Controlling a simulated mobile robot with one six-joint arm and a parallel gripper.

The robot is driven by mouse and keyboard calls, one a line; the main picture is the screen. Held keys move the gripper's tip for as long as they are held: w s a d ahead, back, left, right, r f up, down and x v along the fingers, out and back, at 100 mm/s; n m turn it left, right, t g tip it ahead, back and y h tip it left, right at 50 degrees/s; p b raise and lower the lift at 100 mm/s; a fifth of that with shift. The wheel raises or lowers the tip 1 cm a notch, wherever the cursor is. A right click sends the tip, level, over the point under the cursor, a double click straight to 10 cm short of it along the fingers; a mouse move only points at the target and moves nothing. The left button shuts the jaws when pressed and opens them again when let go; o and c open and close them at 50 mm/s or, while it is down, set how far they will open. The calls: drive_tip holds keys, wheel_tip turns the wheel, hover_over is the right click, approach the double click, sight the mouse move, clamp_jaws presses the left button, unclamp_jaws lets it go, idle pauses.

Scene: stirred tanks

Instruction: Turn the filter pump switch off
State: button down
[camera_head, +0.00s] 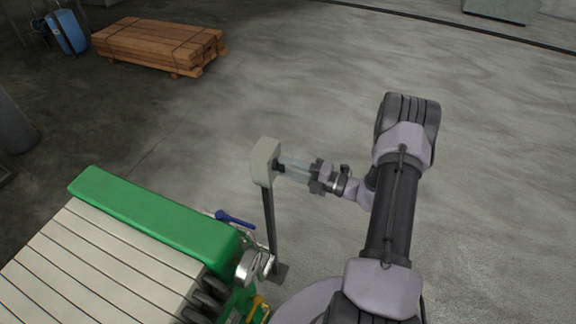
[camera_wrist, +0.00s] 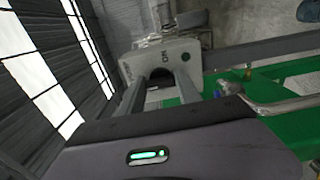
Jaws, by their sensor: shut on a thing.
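The filter pump switch is a pale grey box (camera_head: 264,162) on a dark upright post. In the wrist view the box face (camera_wrist: 190,50) shows small lettering that seems to read ON, and a green dot. A black switch knob (camera_wrist: 160,73) sits on that face; it also shows as a dark spot on the box's right side in the head view (camera_head: 280,168). My gripper (camera_head: 284,167) reaches the box from the right, its two fingers (camera_wrist: 160,84) on either side of the knob and shut on it. The fingers partly hide the knob, so its exact angle cannot be told.
A green machine with pale slats (camera_head: 150,215) stands at the lower left, close to the post. A blue-handled valve (camera_head: 235,220) and pipe fittings lie between them. Stacked timber (camera_head: 160,45) is at the far left. The concrete floor to the right is clear.

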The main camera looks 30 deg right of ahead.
idle(0.5)
drive_tip(key=c, duration=0.8)
unclamp_jaws()
drive_tip(key=shift+c, duration=0.2)
drive_tip(key=p+v, duration=0.1)
drive_tip(key=v, duration=1.6)
drive_tip(key=shift+s, duration=0.2)
drive_tip(key=shift+d, duration=0.15)
